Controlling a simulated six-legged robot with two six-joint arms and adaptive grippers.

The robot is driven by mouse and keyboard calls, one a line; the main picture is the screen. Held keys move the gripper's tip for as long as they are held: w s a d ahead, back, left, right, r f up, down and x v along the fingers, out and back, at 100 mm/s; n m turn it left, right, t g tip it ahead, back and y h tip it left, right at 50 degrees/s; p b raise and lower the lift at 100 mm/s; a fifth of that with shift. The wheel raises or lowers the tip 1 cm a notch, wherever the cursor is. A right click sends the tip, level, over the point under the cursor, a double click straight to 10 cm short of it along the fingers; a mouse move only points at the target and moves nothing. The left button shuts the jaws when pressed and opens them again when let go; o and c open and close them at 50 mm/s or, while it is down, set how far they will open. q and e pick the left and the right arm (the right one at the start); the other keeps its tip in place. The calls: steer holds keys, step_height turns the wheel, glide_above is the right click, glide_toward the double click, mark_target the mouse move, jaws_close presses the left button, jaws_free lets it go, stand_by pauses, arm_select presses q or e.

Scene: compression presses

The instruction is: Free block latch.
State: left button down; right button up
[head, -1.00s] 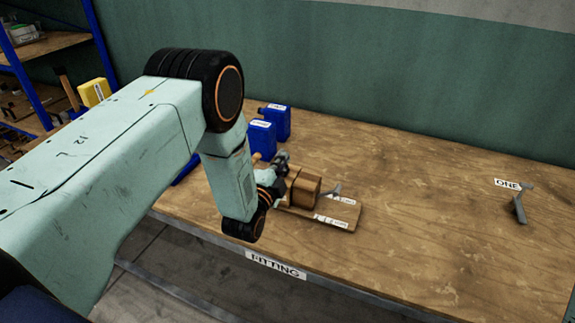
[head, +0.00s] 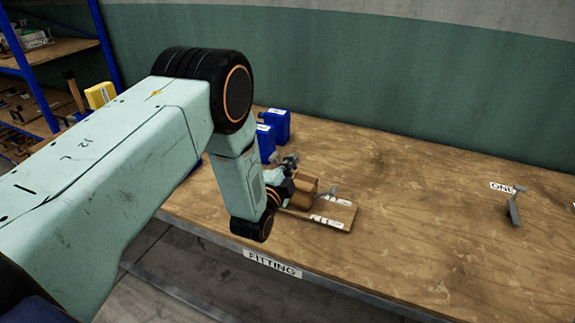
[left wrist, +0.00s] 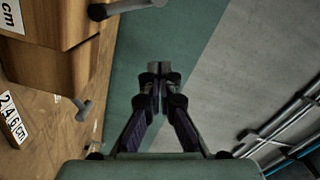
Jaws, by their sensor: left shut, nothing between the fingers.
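A brown wooden block (head: 309,188) stands on a flat wooden board (head: 345,214) with white labels, near the bench's front edge. A grey metal lever-like piece (head: 328,192) shows at the block's right side; I cannot tell for sure that it is the latch. My left gripper (head: 291,160) is at the block's left, partly hiding it. In the left wrist view the gripper (left wrist: 160,68) is shut and empty, pointing toward the wall. There the block (left wrist: 40,62) fills the left side, with a grey rod (left wrist: 125,8) at the top, apart from the fingers. My right gripper is not in view.
Blue containers (head: 279,126) stand behind the gripper. A grey metal piece (head: 514,210) is by the ONE label (head: 502,187) at right. The bench (head: 420,210) between is clear. A blue-framed shelf (head: 50,90) stands at far left.

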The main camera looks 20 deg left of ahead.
arm_select(q)
steer(key=s, duration=0.9)
steer(key=shift+s+b, duration=0.4)
